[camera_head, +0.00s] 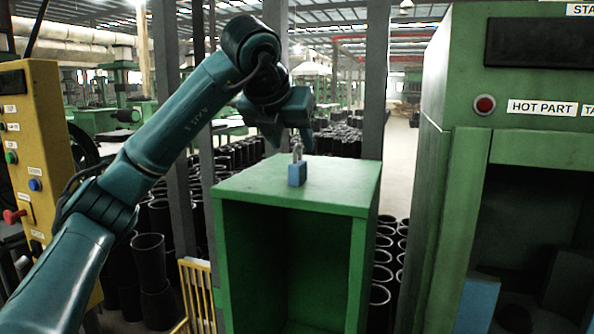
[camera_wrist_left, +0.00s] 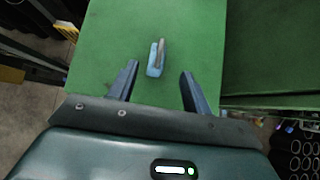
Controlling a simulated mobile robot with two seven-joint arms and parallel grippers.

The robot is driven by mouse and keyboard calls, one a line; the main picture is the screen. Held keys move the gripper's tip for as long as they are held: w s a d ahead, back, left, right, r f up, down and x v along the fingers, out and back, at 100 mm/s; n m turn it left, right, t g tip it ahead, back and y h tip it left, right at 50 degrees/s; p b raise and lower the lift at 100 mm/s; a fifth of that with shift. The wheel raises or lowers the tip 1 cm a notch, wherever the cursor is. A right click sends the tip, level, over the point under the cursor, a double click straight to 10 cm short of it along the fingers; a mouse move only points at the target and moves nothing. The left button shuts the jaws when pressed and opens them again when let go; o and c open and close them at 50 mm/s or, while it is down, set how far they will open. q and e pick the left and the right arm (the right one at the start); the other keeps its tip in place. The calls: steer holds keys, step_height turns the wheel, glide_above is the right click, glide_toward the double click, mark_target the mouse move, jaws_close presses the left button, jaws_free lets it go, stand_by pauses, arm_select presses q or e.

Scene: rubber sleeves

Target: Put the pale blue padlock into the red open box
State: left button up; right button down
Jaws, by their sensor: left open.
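The pale blue padlock (camera_head: 297,174) stands upright with its grey shackle up on top of the green cabinet (camera_head: 240,185). It also shows in the left wrist view (camera_wrist_left: 154,66), just beyond and between the fingertips. My left gripper (camera_head: 291,142) is open and empty, pointing down above the cabinet top near the padlock. Its two dark fingers also show in the left wrist view (camera_wrist_left: 160,74), apart on either side of the padlock's line. I see no red open box in either view. My right gripper is out of view.
The cabinet is open at the front and dark inside. A green machine (camera_head: 440,180) labelled HOT PART stands to the right. A yellow control panel (camera_head: 40,150) is at the left. Black rubber sleeves (camera_head: 148,262) are stacked around the cabinet. The cabinet top around the padlock is clear.

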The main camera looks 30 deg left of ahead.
mark_target(294, 158)
arm_select(q)
steer(key=x, duration=0.3)
steer(key=shift+s+f+p+x, duration=0.15)
steer(key=shift+p+x, duration=0.2)
steer(key=shift+x, duration=0.95)
steer(key=shift+s+f+p+x, duration=0.15)
steer(key=shift+p+x, duration=0.2)
steer(key=shift+x, duration=1)
steer(key=shift+a, duration=0.1)
jaws_close()
